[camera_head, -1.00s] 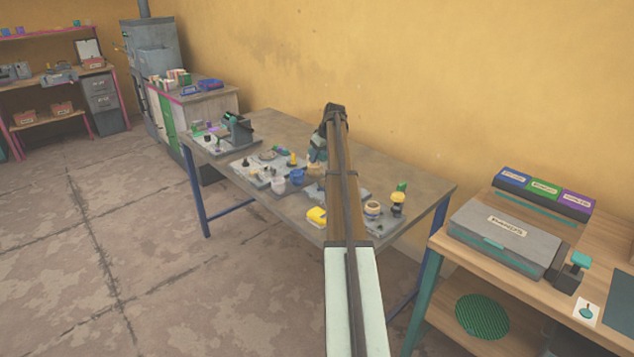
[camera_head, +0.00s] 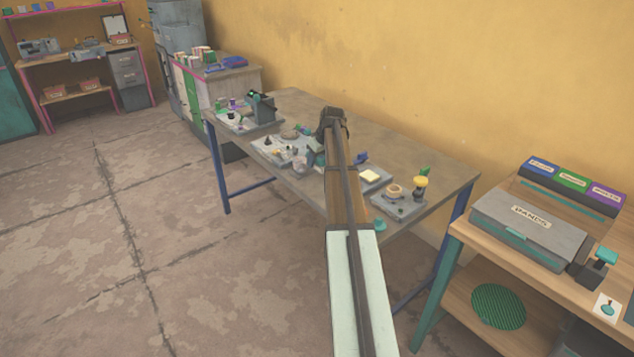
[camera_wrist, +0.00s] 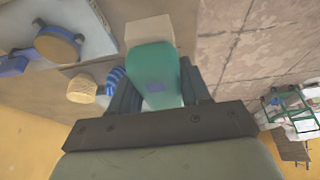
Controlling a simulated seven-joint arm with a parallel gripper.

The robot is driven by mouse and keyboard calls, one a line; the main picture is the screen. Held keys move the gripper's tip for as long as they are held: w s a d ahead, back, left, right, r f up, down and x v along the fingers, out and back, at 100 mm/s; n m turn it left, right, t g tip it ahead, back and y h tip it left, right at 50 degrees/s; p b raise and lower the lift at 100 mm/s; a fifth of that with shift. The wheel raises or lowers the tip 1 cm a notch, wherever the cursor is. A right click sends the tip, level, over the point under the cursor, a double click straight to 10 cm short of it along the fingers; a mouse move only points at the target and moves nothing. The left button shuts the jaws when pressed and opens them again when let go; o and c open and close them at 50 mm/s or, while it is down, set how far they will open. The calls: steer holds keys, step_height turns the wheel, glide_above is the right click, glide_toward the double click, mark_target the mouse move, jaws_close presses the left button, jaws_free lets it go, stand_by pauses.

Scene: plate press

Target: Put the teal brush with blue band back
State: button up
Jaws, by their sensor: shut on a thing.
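In the wrist view my gripper (camera_wrist: 157,98) is shut on the teal brush (camera_wrist: 152,66). A small blue patch shows on the brush's teal body, and a pale block-shaped part lies at its far end. The brush is in front of the grey fingers, partly covering them. In the head view my arm hides the gripper. A small teal shape (camera_head: 379,225) shows beside the arm at the table's front edge; I cannot tell whether it is the held brush.
The grey work table (camera_head: 441,176) carries several trays of small items. A tray with a round, tan-topped item (camera_wrist: 58,45) and a cream piece with a blue-striped part (camera_wrist: 83,88) lie left of the brush. A wooden bench (camera_head: 455,232) stands at right. Open floor lies in front.

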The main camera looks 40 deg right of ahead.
mark_target(324, 159)
steer(key=shift+f, duration=4.2)
steer(key=shift+f, duration=0.15)
steer(key=o, duration=0.9)
steer(key=shift+o, duration=0.2)
steer(key=v, duration=1.2)
